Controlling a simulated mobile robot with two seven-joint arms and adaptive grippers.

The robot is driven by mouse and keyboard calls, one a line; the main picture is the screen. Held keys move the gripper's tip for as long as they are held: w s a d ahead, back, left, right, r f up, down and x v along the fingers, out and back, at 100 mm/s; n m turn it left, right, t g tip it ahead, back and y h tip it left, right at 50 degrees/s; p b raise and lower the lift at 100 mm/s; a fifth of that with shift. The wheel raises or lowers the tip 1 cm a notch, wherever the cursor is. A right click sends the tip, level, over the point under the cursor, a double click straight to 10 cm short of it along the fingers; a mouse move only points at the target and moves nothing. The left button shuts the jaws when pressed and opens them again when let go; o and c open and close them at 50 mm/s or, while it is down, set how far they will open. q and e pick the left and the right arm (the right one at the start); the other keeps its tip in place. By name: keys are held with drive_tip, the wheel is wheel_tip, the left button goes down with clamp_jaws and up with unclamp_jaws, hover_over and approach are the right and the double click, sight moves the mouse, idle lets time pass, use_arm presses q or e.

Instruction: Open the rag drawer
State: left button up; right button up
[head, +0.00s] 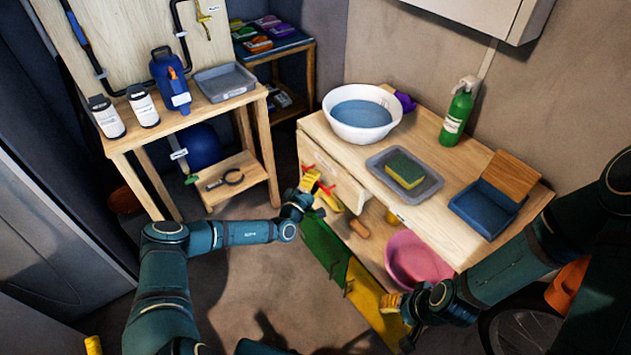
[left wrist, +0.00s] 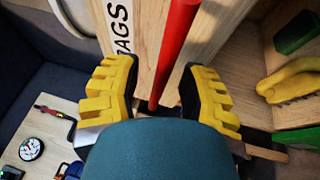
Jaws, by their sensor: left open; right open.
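The rag drawer (head: 337,180) is in the left part of the wooden washing table, below the white basin. Its pale front carries a label reading "RAGS" (left wrist: 121,28) in the left wrist view. A red bar handle (left wrist: 172,55) stands out from that front. My left gripper (head: 306,190) is at the handle, its yellow fingers open, one on each side of the red bar in the left wrist view (left wrist: 158,100). Whether either finger touches the bar I cannot tell. My right gripper (head: 392,303) is lower right, by the yellow panel, its fingertips partly hidden.
Green (head: 325,243) and yellow (head: 368,292) panels with handles stand low before the table. A pink tub (head: 416,260) is under it. On top are the basin (head: 361,112), a sponge tray (head: 424,193), a green bottle (head: 457,112) and a blue box (head: 486,209). A workbench (head: 185,125) stands left.

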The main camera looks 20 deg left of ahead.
use_arm(q)
clamp_jaws()
drive_tip(key=s+a+p, duration=1.1)
drive_tip(key=s+a, duration=0.4)
drive_tip(key=s, duration=0.4)
drive_tip(key=shift+s+a, duration=0.15)
